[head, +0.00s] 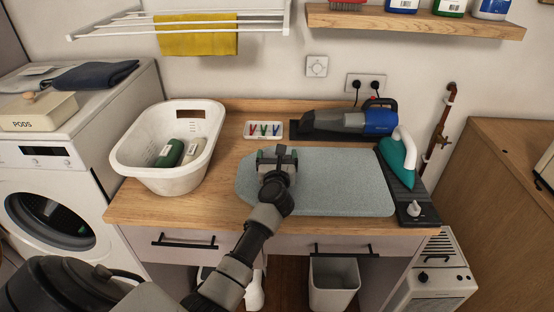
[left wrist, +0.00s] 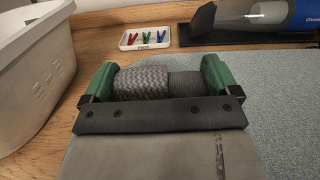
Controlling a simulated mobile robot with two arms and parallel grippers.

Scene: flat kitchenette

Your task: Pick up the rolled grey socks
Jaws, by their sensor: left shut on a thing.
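The rolled grey socks (left wrist: 142,82) show in the left wrist view as a patterned grey knit roll with a plainer ribbed part at the right. My left gripper (left wrist: 157,80) is shut on them, with one green fingertip at each end of the roll. In the head view my left gripper (head: 277,160) is over the left part of the grey-blue ironing pad (head: 335,185). The socks are largely hidden there by the gripper. I cannot tell whether they touch the pad. My right gripper is not in view.
A white basket (head: 127,152) with a dark green item and a beige item stands to the left. A tray of coloured pegs (head: 263,121) and a handheld vacuum (head: 345,121) lie behind. A teal iron (head: 397,158) stands to the right.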

